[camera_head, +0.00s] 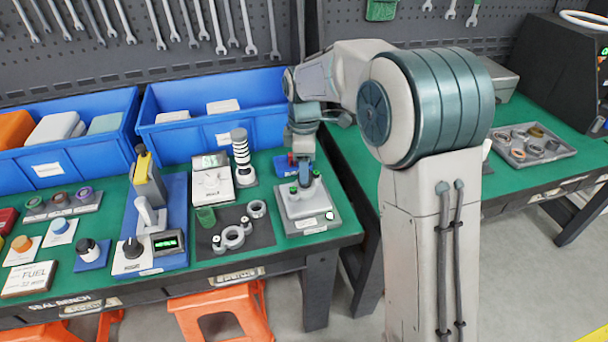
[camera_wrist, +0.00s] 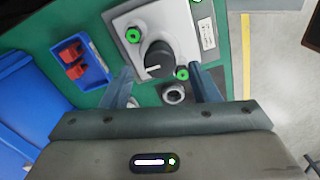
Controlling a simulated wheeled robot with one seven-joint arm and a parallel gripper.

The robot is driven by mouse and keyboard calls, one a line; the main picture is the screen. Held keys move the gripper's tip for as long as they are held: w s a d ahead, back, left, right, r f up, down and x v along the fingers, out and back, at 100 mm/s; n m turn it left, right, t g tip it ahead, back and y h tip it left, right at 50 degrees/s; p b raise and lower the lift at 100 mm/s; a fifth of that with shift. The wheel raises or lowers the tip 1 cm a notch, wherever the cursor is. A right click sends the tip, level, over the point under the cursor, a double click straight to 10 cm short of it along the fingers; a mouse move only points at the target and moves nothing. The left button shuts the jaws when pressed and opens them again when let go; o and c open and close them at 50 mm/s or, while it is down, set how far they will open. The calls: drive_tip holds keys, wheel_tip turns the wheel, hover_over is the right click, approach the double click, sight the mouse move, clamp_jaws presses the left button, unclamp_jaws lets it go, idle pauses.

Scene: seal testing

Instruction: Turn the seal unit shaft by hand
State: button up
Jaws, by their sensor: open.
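The seal unit is a light grey block (camera_head: 308,208) on a grey base at the right end of the green bench. In the wrist view its pale top plate (camera_wrist: 122,22) carries a dark round knob (camera_wrist: 158,60) with a white line on it, which looks like the shaft end. Green round fittings (camera_wrist: 133,36) sit beside the knob. My gripper (camera_wrist: 160,71) is open and points down over the unit, with one finger on each side of the knob and visible gaps. I cannot tell how far the fingertips reach down beside it. In the head view my gripper (camera_head: 305,180) partly hides the knob.
A small blue tray with red parts (camera_wrist: 75,62) lies beside the unit. A dark mat (camera_head: 262,235) with metal rings and a white device with a striped column (camera_head: 241,155) stand to its left. Blue bins (camera_head: 215,130) line the back. The bench's right edge is close by.

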drive_tip(key=shift+f, duration=1.85)
drive_tip(key=c, duration=1)
drive_tip(key=shift+o, duration=0.2)
